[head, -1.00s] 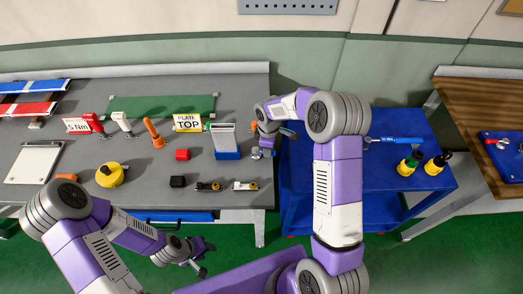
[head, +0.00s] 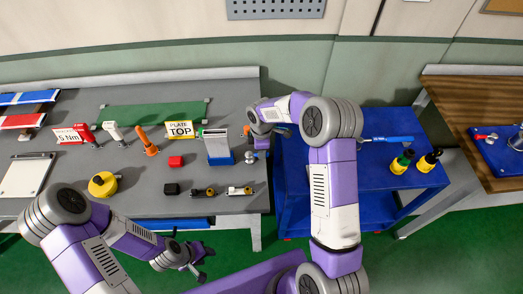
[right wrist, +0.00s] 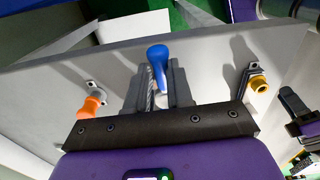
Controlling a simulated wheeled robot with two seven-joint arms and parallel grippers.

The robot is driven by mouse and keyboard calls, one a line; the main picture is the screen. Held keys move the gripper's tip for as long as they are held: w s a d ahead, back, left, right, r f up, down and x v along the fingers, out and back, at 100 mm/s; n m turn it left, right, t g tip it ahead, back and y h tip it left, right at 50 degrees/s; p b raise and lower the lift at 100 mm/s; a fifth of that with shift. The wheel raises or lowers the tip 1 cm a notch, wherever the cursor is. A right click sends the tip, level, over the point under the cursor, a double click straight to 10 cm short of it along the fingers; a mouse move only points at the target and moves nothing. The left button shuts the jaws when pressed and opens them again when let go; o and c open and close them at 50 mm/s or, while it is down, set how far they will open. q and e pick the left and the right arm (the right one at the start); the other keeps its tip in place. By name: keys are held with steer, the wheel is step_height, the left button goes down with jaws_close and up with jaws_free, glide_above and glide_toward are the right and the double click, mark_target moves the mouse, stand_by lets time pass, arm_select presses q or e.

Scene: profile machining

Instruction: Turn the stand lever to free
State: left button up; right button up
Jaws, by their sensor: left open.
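In the right wrist view a blue-tipped lever (right wrist: 158,57) rises between the two grey fingers of my right gripper (right wrist: 158,75). The fingers stand apart beside it; any contact is unclear. In the head view my right gripper (head: 264,140) is low at the bench's right edge, just right of the stand (head: 218,148), a grey upright with a blue base. The arm partly hides this spot, and the lever's setting cannot be read. My left gripper (head: 206,263) is open and empty in front of the bench.
The grey bench (head: 137,180) also carries a yellow round tool (head: 102,185), a red block (head: 176,161) and an orange-handled tool (head: 149,140). A blue cart (head: 350,185) with screwdrivers stands to the right. In the wrist view, orange (right wrist: 90,106) and yellow (right wrist: 258,83) knobs flank the fingers.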

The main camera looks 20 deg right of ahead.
steer(key=o, duration=0.3)
steer(key=shift+r, duration=0.1)
step_height(320, 180, up, 8)
steer(key=shift+f, duration=0.25)
stand_by(0.4)
